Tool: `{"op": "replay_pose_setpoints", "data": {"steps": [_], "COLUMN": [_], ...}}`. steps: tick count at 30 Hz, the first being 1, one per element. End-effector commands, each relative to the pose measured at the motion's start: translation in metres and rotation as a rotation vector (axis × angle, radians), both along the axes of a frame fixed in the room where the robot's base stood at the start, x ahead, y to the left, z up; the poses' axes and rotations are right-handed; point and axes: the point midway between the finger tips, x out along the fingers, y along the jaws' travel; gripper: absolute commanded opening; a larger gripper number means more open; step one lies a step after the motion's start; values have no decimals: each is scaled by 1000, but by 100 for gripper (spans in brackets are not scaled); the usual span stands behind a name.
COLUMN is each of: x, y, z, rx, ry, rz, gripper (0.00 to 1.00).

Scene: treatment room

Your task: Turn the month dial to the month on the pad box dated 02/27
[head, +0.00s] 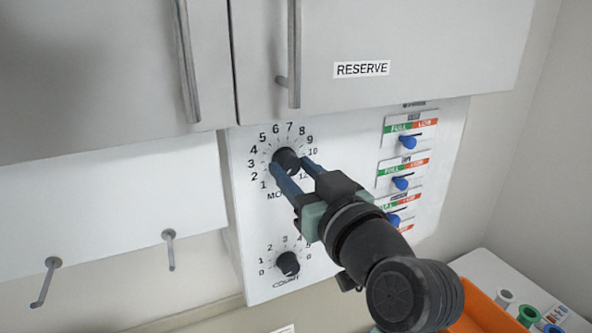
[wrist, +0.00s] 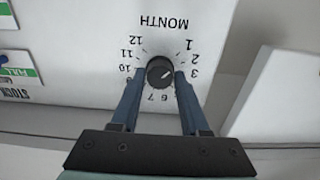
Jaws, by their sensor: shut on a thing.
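The month dial, a round black knob (head: 287,160), sits on the white panel (head: 257,225) inside a ring of numbers 1 to 12. It also shows in the wrist view (wrist: 160,72), where the panel is upside down with MONTH at the top. My gripper (head: 290,164) has its two blue fingers on either side of the knob, shut on it. In the wrist view the fingers (wrist: 160,76) flank the knob left and right. A short white mark on the knob points toward the 2 and 3 side; the exact number is unclear. No box dated 02/27 is readable.
A COUNT dial (head: 288,263) is below. Sliders with blue knobs (head: 407,142) line the panel's right. A RESERVE cabinet (head: 440,45) with a bar handle (head: 294,50) hangs just above. An orange bin (head: 482,312) and spools (head: 528,315) are at lower right. Hooks (head: 168,250) are left.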

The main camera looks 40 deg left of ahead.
Motion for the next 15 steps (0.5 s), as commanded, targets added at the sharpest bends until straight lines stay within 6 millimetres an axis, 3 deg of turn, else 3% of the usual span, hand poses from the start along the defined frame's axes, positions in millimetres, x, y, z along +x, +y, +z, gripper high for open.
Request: {"op": "replay_pose_setpoints", "data": {"steps": [15], "x": [0], "y": [0], "z": [1], "rx": [160], "ry": [386], "rz": [0], "gripper": [0]}}
